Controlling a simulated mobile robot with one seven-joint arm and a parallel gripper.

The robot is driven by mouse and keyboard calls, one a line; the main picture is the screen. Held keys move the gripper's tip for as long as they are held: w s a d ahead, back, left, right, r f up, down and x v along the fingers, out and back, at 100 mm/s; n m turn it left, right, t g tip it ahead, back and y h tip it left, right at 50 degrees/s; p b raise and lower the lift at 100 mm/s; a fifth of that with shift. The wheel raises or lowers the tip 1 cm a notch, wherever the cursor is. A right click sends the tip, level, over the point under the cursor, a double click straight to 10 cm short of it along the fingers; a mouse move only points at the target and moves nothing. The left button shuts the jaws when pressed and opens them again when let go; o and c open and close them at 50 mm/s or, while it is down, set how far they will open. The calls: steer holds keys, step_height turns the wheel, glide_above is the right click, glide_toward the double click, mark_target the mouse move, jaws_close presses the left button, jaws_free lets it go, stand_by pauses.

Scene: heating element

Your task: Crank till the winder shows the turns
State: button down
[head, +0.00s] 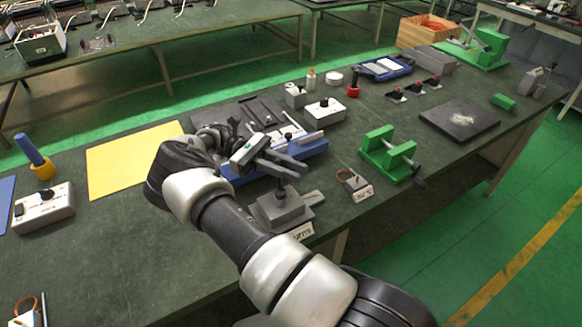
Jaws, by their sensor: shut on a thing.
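My gripper (297,156) reaches from the left over a blue-based machine (313,148). It is closed on a small part that its fingers mostly hide, seemingly a crank handle. Directly below stands a grey stepped block (275,212) with a dark upright post. The post top is close under the fingers; I cannot tell whether they touch. To the right, a green stand (376,158) carries a horizontal shaft with a black handle at its front end. No turn count is readable, and I cannot tell surely which device is the winder.
A white switch box (325,110) stands behind. A yellow sheet (125,160) lies left, a dark plate (460,120) right. The front-left table is mostly clear.

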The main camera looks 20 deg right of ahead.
steer(key=c, duration=1.6)
jaws_free()
step_height(320, 180, up, 10)
steer(key=shift+r+p, duration=0.1)
steer(key=shift+p, duration=0.6)
